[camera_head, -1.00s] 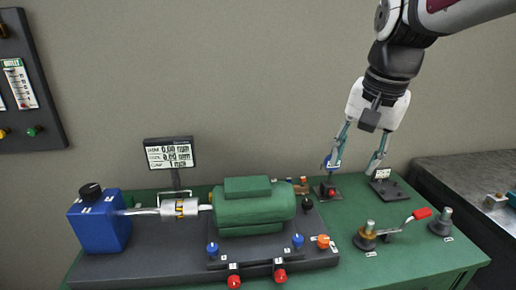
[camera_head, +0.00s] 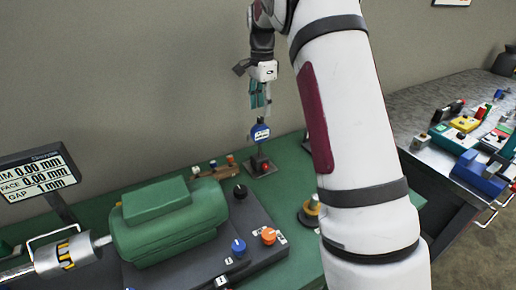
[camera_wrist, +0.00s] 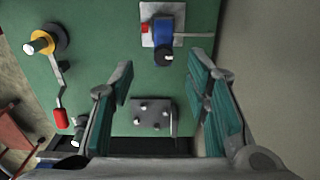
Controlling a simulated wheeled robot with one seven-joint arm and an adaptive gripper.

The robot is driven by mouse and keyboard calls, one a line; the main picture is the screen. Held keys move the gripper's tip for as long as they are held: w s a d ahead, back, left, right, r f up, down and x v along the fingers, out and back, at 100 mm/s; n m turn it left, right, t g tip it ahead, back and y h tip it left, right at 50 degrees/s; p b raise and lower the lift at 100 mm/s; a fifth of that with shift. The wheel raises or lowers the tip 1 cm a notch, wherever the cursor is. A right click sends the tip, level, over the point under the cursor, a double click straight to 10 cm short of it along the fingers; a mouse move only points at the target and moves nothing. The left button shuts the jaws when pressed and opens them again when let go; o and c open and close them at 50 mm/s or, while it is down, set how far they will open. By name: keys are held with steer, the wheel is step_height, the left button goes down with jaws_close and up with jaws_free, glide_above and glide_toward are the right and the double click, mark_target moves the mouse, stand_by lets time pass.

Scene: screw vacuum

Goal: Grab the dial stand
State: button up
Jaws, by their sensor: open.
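The dial stand (camera_head: 261,148) has a blue dial with a white face on a post and a dark square base. It stands upright on the green bench (camera_head: 296,152), near its back edge. My gripper (camera_head: 260,100) points down just above the dial in the head view, and its fingers overlap there. In the wrist view, my gripper (camera_wrist: 164,78) shows two teal-padded fingers spread apart with nothing between them. The blue dial stand (camera_wrist: 163,45) lies beyond the fingertips there, at the top centre.
A grey plate with several studs (camera_wrist: 152,115) lies between the fingers in the wrist view. A red-handled crank (camera_wrist: 58,95) is to the left. The green motor (camera_head: 170,218) and its control knobs stand left of the dial stand. A cluttered grey bench (camera_head: 450,100) is at right.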

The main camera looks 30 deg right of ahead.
mark_target(262, 119)
step_height(262, 119, down, 6)
steer(key=shift+w+a+f+p, duration=0.1)
steer(key=shift+f+p, duration=0.15)
steer(key=shift+f, duration=1.3)
steer(key=shift+w+f+p, duration=0.1)
steer(key=shift+f+p, duration=0.15)
steer(key=shift+f, duration=1.25)
steer(key=shift+r, duration=0.1)
jaws_close()
